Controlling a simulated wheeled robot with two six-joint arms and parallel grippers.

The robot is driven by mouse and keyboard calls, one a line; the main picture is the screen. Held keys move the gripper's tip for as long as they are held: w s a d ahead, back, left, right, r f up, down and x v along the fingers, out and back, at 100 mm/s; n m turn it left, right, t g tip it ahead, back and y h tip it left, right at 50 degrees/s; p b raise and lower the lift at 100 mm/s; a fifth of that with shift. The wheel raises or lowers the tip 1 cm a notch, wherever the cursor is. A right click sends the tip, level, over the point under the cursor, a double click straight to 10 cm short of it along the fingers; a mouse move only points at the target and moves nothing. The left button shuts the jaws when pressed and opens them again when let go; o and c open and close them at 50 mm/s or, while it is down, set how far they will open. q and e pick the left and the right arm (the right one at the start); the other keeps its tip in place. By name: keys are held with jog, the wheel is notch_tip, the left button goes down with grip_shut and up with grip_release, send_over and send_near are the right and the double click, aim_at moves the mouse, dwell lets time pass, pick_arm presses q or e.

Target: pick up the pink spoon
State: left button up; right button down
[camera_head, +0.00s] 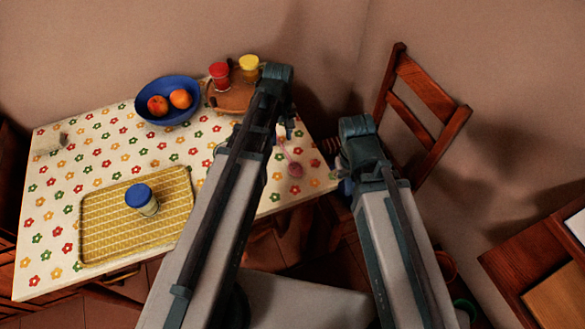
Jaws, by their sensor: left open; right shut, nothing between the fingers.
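The pink spoon (295,170) lies near the right edge of the flower-patterned table (120,140). Its round bowl end points toward me, and its thin handle runs up and away toward my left gripper. My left gripper (286,131) is open, close to the far end of the handle. It is small and partly hidden by my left arm, and I cannot tell whether it touches the spoon. My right gripper (340,178) is shut and empty near the table's right corner, to the right of the spoon.
A blue bowl (155,116) of fruit stands at the back. Beside it, a round wooden board (228,102) bears red-lidded and yellow-lidded jars. A yellow tray (105,238) with a blue-lidded jar (141,200) lies front left. A wooden chair (424,113) stands right of the table.

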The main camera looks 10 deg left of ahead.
pick_arm(q)
notch_tip(320, 180, down, 2)
jog(key=shift+b, duration=0.45)
jog(key=shift+r, duration=0.1)
jog(key=shift+c, duration=0.3)
grip_shut()
jog(key=shift+r+p, duration=0.25)
jog(key=shift+p, duration=0.05)
